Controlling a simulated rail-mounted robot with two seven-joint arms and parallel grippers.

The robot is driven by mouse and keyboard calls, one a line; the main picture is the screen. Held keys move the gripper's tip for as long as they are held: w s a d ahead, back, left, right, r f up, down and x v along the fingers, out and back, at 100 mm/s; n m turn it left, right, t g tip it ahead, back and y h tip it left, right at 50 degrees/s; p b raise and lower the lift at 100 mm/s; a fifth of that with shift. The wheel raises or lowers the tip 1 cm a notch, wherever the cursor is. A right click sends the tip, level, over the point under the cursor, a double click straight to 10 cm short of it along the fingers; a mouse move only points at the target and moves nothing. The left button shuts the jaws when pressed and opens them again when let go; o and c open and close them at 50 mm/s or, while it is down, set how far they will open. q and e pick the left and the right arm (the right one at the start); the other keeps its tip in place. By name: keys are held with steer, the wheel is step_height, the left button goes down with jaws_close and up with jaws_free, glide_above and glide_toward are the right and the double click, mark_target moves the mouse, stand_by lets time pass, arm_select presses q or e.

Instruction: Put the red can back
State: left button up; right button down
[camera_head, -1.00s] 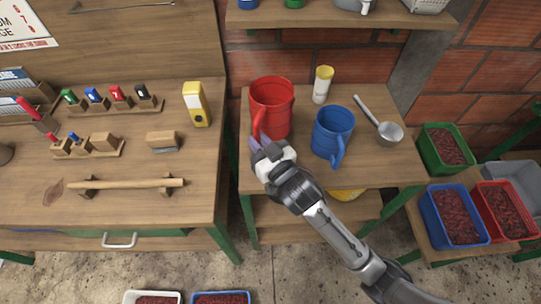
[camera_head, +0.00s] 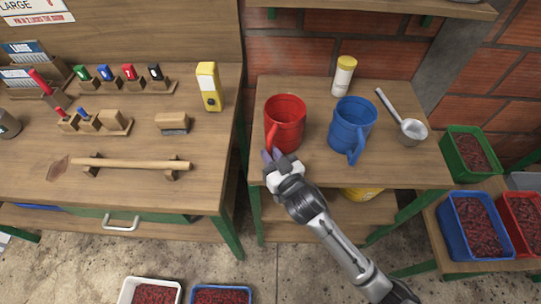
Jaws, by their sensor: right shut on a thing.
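The red can (camera_head: 287,119), a mug-like can with a handle, stands upright near the left side of the small wooden table (camera_head: 420,174). My right gripper (camera_head: 272,156) is at the can's front-left side, shut on its handle. The fingers cover the lower part of the handle. My left gripper is not in view.
A blue can (camera_head: 351,127) stands just right of the red one. A white bottle with a yellow cap (camera_head: 343,76) is behind, and a metal ladle (camera_head: 411,127) lies at the right. A workbench (camera_head: 90,180) borders the left, with a yellow device (camera_head: 209,87) near its edge.

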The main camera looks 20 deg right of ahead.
steer(key=shift+r, duration=0.1)
steer(key=shift+w, duration=0.1)
steer(key=c, duration=1.1)
jaws_free()
steer(key=shift+s, duration=0.35)
steer(key=s+d+p, duration=0.2)
steer(key=s, duration=0.9)
steer(key=shift+d+p, duration=0.15)
steer(key=shift+p, duration=0.15)
